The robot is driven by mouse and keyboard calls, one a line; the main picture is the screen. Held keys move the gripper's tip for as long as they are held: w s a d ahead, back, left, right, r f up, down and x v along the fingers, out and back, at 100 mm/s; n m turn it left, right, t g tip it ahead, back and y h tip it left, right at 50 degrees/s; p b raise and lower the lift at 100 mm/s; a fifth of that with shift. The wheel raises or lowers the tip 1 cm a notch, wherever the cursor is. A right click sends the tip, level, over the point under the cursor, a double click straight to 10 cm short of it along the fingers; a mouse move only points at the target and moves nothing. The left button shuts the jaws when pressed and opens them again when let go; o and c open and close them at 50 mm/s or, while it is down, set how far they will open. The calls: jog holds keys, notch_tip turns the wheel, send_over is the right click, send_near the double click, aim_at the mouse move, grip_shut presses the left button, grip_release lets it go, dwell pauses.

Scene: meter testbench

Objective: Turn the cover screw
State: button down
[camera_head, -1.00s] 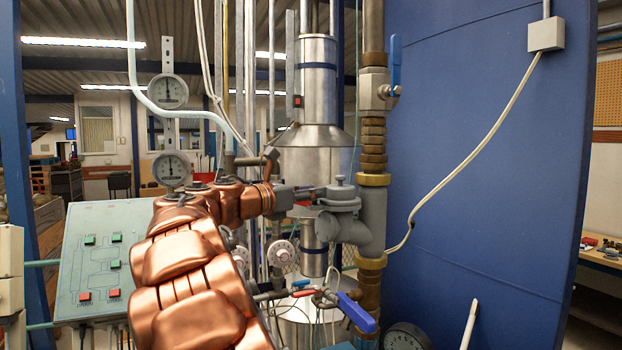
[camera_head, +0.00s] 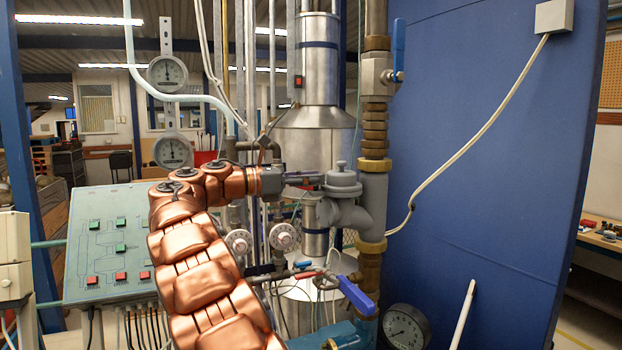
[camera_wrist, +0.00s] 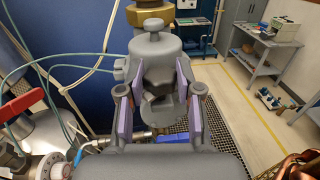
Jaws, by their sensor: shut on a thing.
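A grey cast fitting (camera_head: 372,205) sits on the brass pipe column, with a round flanged cap and knob (camera_head: 342,178) on its left side. It also fills the middle of the wrist view (camera_wrist: 150,47). The cover screw (camera_wrist: 156,104) is a grey angular piece low on the fitting, facing the wrist camera. My gripper (camera_wrist: 155,100) has its two purple-padded fingers on either side of this screw and is shut on it. In the head view my gripper (camera_head: 305,186) reaches in from the left, and its fingertips and the screw are hard to make out.
A blue-handled valve (camera_head: 357,295) and red-handled piping lie below the fitting. A blue panel (camera_head: 480,150) stands close on the right. A pressure gauge (camera_head: 405,328) is at the bottom. A control panel (camera_head: 112,245) and two gauges (camera_head: 168,73) are on the left.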

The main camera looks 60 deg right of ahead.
jog(key=shift+w+d+m+g+y, duration=0.1)
jog(key=shift+m+g+y, duration=1)
jog(key=shift+g+y, duration=0.1)
dwell(0.4)
jog(key=c, duration=0.8)
grip_release()
jog(key=shift+o, duration=0.2)
jog(key=shift+r, duration=0.1)
jog(key=shift+s+n+t+h, duration=0.2)
jog(key=shift+n+t+h, duration=1.1)
jog(key=shift+t+h, duration=0.15)
jog(key=shift+n+t+h, duration=0.25)
jog(key=shift+n+t, duration=0.05)
jog(key=shift+t, duration=0.15)
